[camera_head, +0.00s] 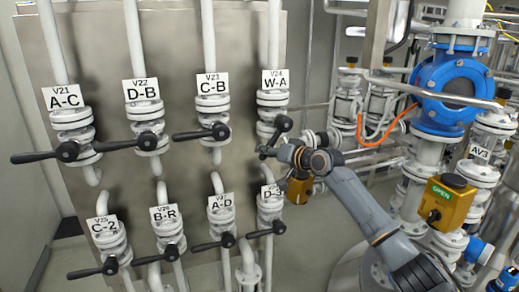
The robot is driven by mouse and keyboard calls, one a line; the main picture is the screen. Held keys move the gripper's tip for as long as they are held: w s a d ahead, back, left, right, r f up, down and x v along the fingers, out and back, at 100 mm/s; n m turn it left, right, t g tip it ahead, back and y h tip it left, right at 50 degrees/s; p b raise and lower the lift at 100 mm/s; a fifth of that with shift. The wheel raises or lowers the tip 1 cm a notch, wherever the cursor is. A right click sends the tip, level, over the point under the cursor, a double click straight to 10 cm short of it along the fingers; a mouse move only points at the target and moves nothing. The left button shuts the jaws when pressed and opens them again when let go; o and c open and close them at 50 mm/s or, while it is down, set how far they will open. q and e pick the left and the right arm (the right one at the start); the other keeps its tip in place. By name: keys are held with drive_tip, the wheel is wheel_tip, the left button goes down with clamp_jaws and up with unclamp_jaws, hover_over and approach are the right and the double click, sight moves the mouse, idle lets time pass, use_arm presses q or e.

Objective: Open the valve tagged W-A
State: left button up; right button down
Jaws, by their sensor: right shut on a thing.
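The valve tagged W-A (274,98) is at the right end of the upper row, under its white V24 tag (275,80). Its black lever (277,134) slants steeply down and to the left from the hub. My right gripper (268,152) is shut on the lower end of this lever. The fingers and the lever's tip are small and overlap, so the exact grip is hard to see. My right arm comes in from the lower right. My left gripper is not in view.
Other lever valves, C-B (213,110), D-B (144,116) and A-C (71,123), stand to the left with levers pointing left. The D-3 valve (271,205) is just below my gripper. A blue valve (451,90) and pipes stand at the right.

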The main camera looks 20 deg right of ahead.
drive_tip(key=d+f+n+g+h+p, duration=0.1)
drive_tip(key=d+f+n+h+p, duration=0.1)
drive_tip(key=d+n+h, duration=0.1)
drive_tip(key=shift+d+f+n, duration=0.2)
drive_tip(key=shift+d+n, duration=0.7)
drive_tip(key=shift+d, duration=0.5)
drive_tip(key=shift+h, duration=0.3)
drive_tip(key=c, duration=1.3)
unclamp_jaws()
drive_tip(key=shift+o, duration=0.6)
drive_tip(key=shift+d+r, duration=0.1)
drive_tip(key=shift+d, duration=0.1)
drive_tip(key=shift+r, duration=0.1)
